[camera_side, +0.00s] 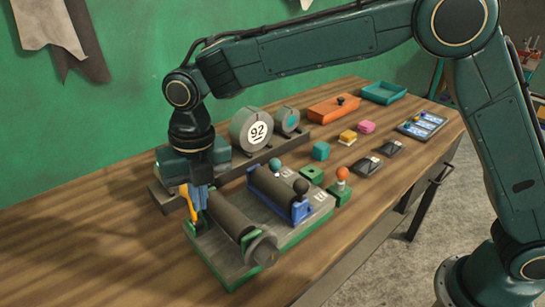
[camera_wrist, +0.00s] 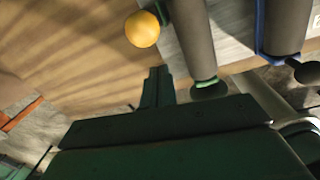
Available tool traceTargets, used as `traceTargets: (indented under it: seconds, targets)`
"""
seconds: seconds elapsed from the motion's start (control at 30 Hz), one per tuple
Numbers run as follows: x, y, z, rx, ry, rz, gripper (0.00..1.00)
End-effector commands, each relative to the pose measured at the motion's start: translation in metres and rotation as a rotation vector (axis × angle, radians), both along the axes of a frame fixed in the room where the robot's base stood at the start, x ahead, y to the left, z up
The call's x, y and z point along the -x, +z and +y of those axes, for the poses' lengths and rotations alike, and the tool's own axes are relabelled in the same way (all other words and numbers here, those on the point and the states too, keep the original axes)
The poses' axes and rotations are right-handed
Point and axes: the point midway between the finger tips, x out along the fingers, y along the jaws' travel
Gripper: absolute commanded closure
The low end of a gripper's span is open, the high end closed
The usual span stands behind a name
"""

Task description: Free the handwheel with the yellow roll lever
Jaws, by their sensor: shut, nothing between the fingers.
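The yellow roll lever (camera_side: 186,203) stands at the far left end of the front dark roll (camera_side: 231,216). Its yellow ball knob (camera_wrist: 142,29) shows at the top of the wrist view, beside the roll (camera_wrist: 193,40). The grey handwheel (camera_side: 262,250) is at the roll's near end in the side view. The fingers hide part of the lever and the roll's far end.
A second roll (camera_side: 271,188) with a blue bracket and dark knob lies to the right on the same green base. Round gauges (camera_side: 251,128) stand behind. An orange-knobbed lever (camera_side: 341,179) and small blocks are right. Bare table lies to the left.

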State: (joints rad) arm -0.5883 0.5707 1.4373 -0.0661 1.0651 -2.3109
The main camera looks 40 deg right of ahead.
Motion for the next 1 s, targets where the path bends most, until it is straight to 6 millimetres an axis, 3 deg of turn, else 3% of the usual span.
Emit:
traceTargets:
  seconds: [0.5,1.0]
  targets:
    - [0.041,-0.027,0.001,0.002,0.005,-0.085,1.0]
    - [0.058,-0.048,0.001,0.003,0.005,-0.277,1.0]
